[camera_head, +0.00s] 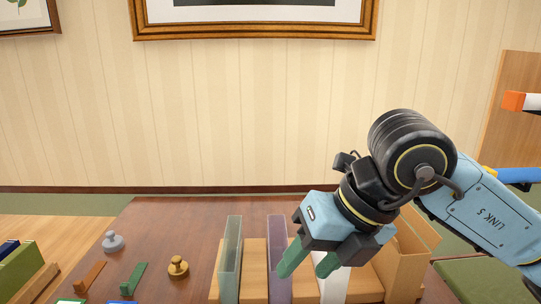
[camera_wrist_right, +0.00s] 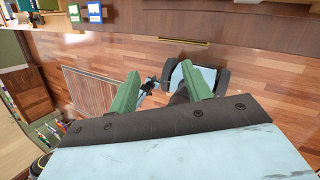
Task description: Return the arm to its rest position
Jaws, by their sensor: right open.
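My right arm comes in from the right in the head view. My right gripper (camera_head: 305,270), with green fingers, is over the right half of the wooden table (camera_head: 190,218), in front of a row of upright panels. In the right wrist view its two green fingers (camera_wrist_right: 160,72) stand apart with nothing between them. That view looks down past the table edge to the wood floor. My left gripper does not show.
A grey knobbed piece (camera_head: 113,242), a brass one (camera_head: 178,267), an orange strip (camera_head: 90,276) and a green strip (camera_head: 133,278) lie left. Space above the table's left is clear.

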